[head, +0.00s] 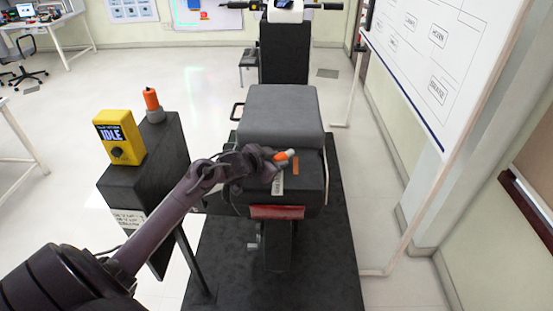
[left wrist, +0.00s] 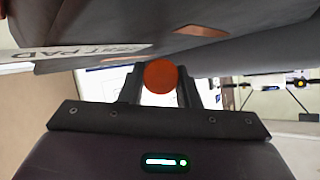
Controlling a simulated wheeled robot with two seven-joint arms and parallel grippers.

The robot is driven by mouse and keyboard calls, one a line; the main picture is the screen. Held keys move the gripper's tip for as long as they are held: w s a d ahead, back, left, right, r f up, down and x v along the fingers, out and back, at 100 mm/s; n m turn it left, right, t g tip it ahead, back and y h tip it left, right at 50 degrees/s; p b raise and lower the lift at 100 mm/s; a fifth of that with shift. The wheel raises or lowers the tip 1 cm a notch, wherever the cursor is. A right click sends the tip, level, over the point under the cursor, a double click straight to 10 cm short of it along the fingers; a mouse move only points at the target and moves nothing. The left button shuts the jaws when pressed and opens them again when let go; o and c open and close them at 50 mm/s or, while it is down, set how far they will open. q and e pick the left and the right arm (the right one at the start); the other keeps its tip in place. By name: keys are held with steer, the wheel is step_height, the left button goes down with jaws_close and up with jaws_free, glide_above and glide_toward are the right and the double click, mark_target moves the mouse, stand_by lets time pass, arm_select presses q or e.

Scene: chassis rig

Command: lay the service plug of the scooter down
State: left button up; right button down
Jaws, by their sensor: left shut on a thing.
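The service plug (head: 284,155), orange with a pale end, is in my left gripper (head: 268,161) over the rear deck of the scooter (head: 281,117). The plug lies tilted toward horizontal, pointing right. In the left wrist view its round orange end (left wrist: 160,76) sits between the two fingers of my left gripper (left wrist: 160,90), which are shut on it. I cannot tell whether the plug touches the deck. The gripper hides part of the plug. My right gripper is not in view.
A dark pedestal (head: 150,178) at left carries a yellow box (head: 119,137) reading IDLE and an orange-topped piece (head: 152,100). An orange mark (head: 295,167) and a pale label (head: 278,184) are on the scooter's rear. A whiteboard (head: 440,60) stands at right.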

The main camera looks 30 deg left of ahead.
arm_select(q)
steer(key=shift+f, duration=0.55)
steer(key=o, duration=1)
steer(key=shift+f, duration=0.15)
steer(key=shift+c, duration=0.2)
steer(key=shift+s+f, duration=0.1)
steer(key=shift+f, duration=0.05)
steer(key=shift+s+d+f, duration=0.1)
steer(key=shift+d, duration=0.05)
steer(key=shift+r, duration=0.5)
steer(key=r+b+v, duration=0.1)
steer(key=v, duration=1.1)
steer(key=shift+w, duration=0.25)
